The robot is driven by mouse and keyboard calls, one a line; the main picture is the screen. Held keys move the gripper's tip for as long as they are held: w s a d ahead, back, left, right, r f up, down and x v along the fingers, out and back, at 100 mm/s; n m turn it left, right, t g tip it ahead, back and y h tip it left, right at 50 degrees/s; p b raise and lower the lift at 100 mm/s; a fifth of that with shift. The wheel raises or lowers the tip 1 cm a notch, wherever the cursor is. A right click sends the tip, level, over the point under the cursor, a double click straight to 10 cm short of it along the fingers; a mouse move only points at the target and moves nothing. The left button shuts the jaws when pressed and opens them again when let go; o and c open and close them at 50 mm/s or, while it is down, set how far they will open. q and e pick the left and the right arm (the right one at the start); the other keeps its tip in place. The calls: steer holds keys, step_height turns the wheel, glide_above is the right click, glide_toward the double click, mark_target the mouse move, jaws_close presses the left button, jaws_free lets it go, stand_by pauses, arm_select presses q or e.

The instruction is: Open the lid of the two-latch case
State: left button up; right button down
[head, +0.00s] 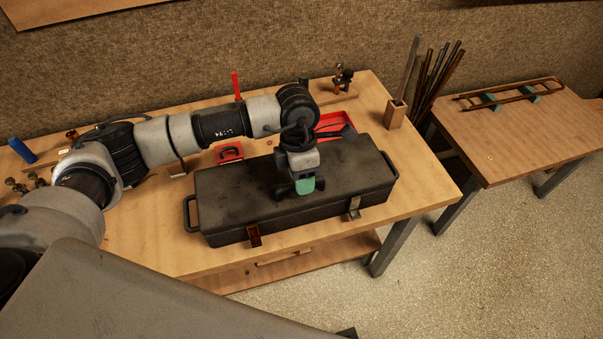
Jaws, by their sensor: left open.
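The dark two-latch case (225,195) lies on the wooden workbench with its lid down. It has a handle at each end. A brownish left latch (254,236) and a paler right latch (354,209) are on its front side; I cannot tell for sure whether either is fastened. My left gripper (301,188) points down over the middle of the lid, behind the latches. It is open, with nothing seen between its fingers, and hides part of the lid. I cannot tell whether it touches the lid. My right gripper is not in view.
Red trays (331,124) lie behind the case, partly hidden by my left arm. A wooden holder (395,113) with rods stands at the back right. A blue cylinder (22,150) is at the far left. The bench strip before the case is clear. A second table (520,140) stands right.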

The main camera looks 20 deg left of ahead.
arm_select(q)
jaws_close()
steer(key=shift+r, duration=0.1)
stand_by(0.4)
